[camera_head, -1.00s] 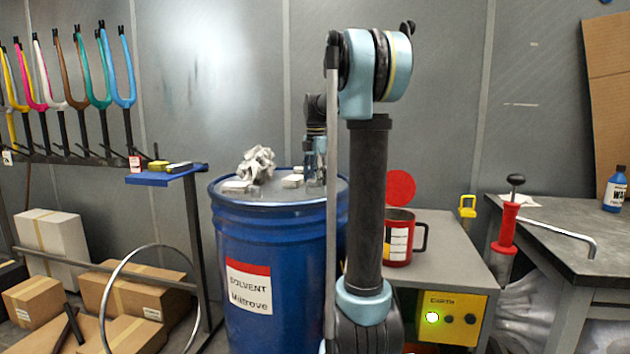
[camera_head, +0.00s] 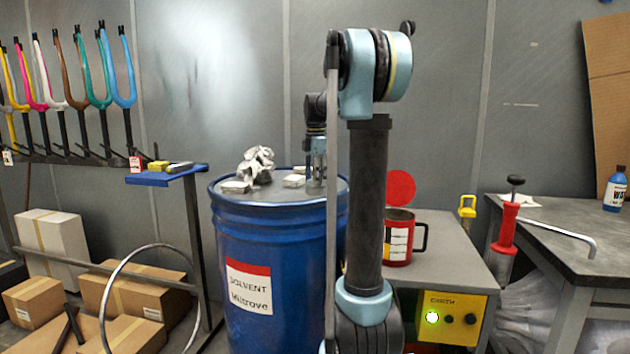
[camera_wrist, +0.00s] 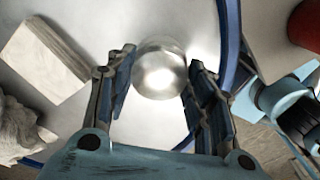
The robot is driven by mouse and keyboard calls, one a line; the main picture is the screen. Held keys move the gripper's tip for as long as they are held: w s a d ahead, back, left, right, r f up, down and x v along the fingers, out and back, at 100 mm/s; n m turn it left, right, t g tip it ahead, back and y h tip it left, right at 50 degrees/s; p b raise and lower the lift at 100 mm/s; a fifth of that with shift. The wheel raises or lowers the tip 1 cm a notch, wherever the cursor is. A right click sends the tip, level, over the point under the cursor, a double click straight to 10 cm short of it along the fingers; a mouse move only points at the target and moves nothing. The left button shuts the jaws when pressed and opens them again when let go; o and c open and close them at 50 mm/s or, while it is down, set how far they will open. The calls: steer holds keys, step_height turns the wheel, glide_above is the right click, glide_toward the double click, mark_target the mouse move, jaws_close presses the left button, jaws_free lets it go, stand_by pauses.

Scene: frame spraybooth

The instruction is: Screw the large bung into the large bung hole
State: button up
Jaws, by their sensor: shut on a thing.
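The large bung (camera_wrist: 158,70) shows in the wrist view as a shiny round metal piece between the fingers of my gripper (camera_wrist: 155,88). My gripper is shut on it, one finger at each side. In the head view my gripper (camera_head: 316,182) points down at the right part of the blue solvent drum's top (camera_head: 280,192), partly behind my arm. The drum's grey lid also shows below the bung in the wrist view (camera_wrist: 105,25). The large bung hole is not visible. I cannot tell whether the bung is seated or just above the lid.
A crumpled rag (camera_head: 256,165) and pale blocks (camera_head: 236,187) (camera_head: 293,181) lie on the lid left of my gripper. A red mug (camera_head: 398,240) stands on a grey cabinet (camera_head: 455,245) to the right. A blue shelf (camera_head: 165,176) stands left of the drum.

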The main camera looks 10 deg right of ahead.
steer(key=shift+m, duration=0.6)
steer(key=shift+m, duration=2.3)
steer(key=m, duration=0.4)
steer(key=shift+m, duration=0.3)
steer(key=shift+s+m, duration=0.1)
steer(key=shift+m, duration=2.2)
steer(key=shift+a, duration=0.1)
